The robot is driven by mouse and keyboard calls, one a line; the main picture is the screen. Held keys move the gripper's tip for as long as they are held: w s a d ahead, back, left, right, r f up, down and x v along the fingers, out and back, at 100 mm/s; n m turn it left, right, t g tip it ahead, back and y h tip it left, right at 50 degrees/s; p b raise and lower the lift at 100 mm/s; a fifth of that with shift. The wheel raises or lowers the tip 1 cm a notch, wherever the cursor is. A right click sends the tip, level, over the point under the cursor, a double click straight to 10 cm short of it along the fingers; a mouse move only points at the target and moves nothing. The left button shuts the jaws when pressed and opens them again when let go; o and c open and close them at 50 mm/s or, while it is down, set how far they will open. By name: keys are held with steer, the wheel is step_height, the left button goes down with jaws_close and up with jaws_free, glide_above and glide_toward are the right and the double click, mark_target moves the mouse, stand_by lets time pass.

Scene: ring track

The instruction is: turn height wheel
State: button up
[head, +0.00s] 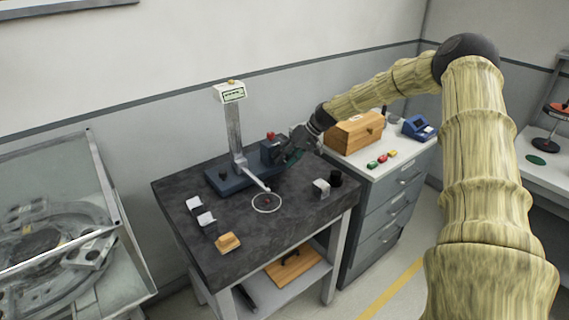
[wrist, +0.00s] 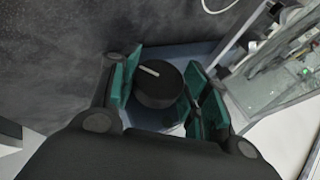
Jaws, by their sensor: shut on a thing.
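The height wheel is a black round knob (wrist: 160,88) with a white line on its top face, seen in the wrist view. My gripper (wrist: 158,95) has its teal finger pads on either side of the knob and is shut on it. In the head view my gripper (head: 291,156) reaches down from the right to the right end of the instrument's blue base (head: 226,180). The instrument has a pale upright column (head: 236,135) with a small display (head: 233,95) on top. In the head view the knob is hidden behind my gripper.
A white ring (head: 267,203) lies in front of the column. A drawer cabinet (head: 384,210) with a wooden box (head: 354,133) stands close on the right.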

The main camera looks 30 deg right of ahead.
steer(key=shift+y+b, duration=0.55)
steer(key=shift+y, duration=0.05)
steer(key=o, duration=1)
steer(key=v, duration=1.2)
steer(key=shift+d+f, duration=0.1)
